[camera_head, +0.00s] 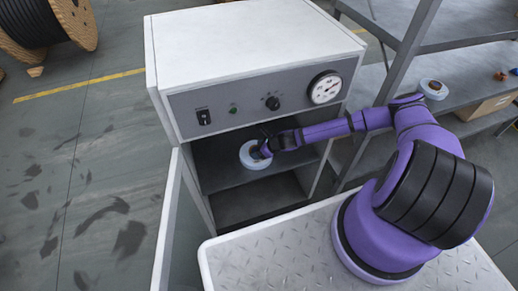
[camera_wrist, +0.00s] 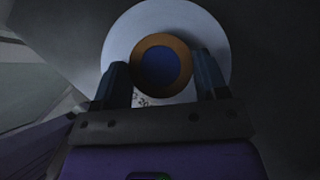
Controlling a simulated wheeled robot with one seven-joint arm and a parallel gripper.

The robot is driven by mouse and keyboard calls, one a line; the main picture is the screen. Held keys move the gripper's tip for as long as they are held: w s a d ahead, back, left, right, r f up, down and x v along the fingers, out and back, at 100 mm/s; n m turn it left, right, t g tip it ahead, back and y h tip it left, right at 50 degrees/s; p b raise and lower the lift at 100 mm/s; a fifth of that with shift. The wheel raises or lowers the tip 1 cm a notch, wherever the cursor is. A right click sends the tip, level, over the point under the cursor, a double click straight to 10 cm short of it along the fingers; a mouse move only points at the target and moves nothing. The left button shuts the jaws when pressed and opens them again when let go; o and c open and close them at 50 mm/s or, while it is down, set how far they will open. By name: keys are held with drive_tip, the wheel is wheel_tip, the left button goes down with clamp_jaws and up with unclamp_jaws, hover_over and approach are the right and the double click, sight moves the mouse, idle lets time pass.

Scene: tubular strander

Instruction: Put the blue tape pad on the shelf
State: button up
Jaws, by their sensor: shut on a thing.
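The blue tape pad (camera_head: 250,156) is a round, pale disc inside the open cabinet, at its upper shelf (camera_head: 225,178). In the wrist view the pad (camera_wrist: 118,42) shows a white disc with an orange-brown ring and a dark blue centre. My gripper (camera_head: 265,148) reaches into the cabinet from the right and is shut on the pad. In the wrist view its two fingers (camera_wrist: 160,72) sit on either side of the orange ring. I cannot tell whether the pad touches the shelf.
The white cabinet (camera_head: 250,45) has a control panel with a dial gauge (camera_head: 325,88). Its door (camera_head: 174,225) stands open at the left. Another round pale roll (camera_head: 433,89) lies on a grey rack (camera_head: 460,95) at the right. A cable drum (camera_head: 75,22) stands at the back left.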

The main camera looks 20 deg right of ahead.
drive_tip(key=o, duration=1)
drive_tip(key=shift+f, duration=0.1)
drive_tip(key=shift+o, duration=0.2)
drive_tip(key=v, duration=1.2)
